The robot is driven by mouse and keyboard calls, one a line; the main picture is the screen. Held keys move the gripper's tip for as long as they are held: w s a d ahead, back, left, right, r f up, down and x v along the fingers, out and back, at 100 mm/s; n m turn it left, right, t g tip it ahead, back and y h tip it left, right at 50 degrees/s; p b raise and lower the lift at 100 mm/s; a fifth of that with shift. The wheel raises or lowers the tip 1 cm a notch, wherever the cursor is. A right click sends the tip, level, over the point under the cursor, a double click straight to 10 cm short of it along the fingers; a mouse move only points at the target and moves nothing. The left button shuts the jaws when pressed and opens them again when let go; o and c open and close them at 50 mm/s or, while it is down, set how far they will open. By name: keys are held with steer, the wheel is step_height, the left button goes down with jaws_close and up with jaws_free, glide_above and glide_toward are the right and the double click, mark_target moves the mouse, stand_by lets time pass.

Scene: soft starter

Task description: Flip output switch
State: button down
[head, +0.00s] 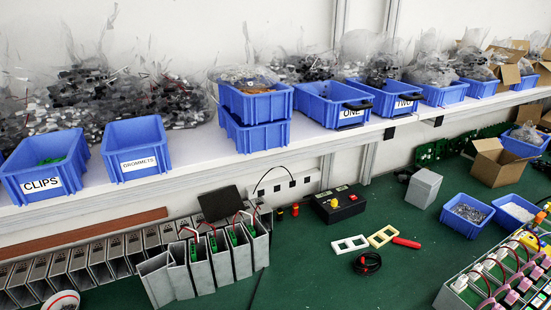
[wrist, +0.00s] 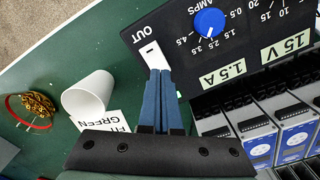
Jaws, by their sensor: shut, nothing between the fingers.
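In the wrist view, a black power supply panel (wrist: 185,40) carries a white rocker switch (wrist: 154,55) beside the label "OUT". A blue knob (wrist: 209,22) with an amps scale sits to the right of the switch. My gripper (wrist: 160,73) has its two blue fingers together, with nothing between them. The fingertips are at the lower end of the switch in the picture. I cannot tell whether they touch it. My gripper does not show in the head view, and I cannot pick out this panel there for sure.
In the wrist view, a white cup (wrist: 90,92) lies on the green bench left of my fingers, near a brass-coloured coil (wrist: 34,106). Grey modules with blue faces (wrist: 259,140) stand at right. In the head view, blue bins (head: 136,149) line the shelf above the bench.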

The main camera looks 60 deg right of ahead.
steer(key=shift+f+b, duration=0.5)
steer(key=shift+f, duration=0.35)
steer(key=shift+r, duration=0.1)
step_height(320, 180, up, 7)
steer(key=p, duration=0.7)
stand_by(0.4)
stand_by(0.4)
